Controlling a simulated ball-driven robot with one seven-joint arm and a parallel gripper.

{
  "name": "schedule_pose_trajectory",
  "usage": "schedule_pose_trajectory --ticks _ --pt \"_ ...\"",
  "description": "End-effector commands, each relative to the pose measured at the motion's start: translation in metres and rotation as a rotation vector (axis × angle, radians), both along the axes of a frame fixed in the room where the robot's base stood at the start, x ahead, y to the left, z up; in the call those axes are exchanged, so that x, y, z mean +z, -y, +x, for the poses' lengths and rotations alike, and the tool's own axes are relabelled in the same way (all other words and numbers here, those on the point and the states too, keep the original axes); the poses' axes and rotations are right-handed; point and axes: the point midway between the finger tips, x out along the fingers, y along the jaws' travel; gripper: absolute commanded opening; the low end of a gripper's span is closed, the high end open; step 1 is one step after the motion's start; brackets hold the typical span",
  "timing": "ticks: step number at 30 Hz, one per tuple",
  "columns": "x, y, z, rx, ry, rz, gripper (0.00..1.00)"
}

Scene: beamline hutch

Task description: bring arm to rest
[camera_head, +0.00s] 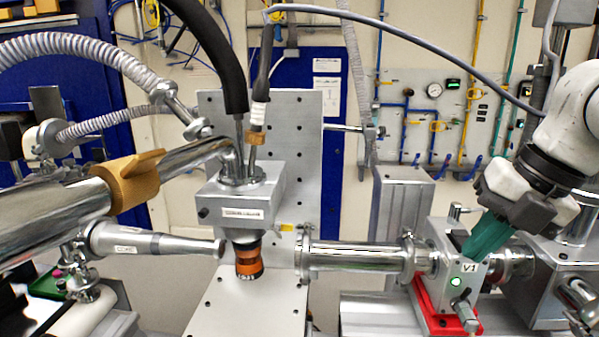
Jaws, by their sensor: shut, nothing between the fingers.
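My arm (575,110) comes in from the upper right, white with a dark wrist. My gripper (474,252) points down and to the left, with teal fingers closed together and nothing visible between them. The fingertips are at the top of the silver valve box (446,262) marked V1, overlapping it in the picture. I cannot tell whether they touch it. The valve box has a lit green light and a small lever on its front, and it sits on a red base (428,305).
A detector box (240,205) with an orange-ringed nose stands left of centre. A grey cable (440,50) arches overhead towards my arm. More metal equipment (560,260) crowds the right.

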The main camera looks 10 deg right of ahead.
Motion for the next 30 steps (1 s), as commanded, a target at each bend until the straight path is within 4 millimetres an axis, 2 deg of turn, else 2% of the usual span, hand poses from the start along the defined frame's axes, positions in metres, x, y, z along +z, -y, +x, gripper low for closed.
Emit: schedule_pose_trajectory --ticks 3,8,14,17,23,26,30 --pt "-0.020 -0.024 0.016 -0.129 0.020 0.156 0.00" --pt "-0.049 -0.048 0.034 -0.357 0.003 0.369 0.00" --pt "-0.103 -0.070 0.043 -0.679 -0.103 0.604 0.00" --pt "-0.138 -0.077 0.041 -0.855 -0.182 0.696 0.00" --pt "-0.221 -0.088 0.018 -1.237 -0.361 0.811 0.00" --pt "-0.268 -0.090 -0.004 -1.441 -0.448 0.823 0.00" --pt "-0.332 -0.087 -0.049 -1.737 -0.542 0.794 0.00"
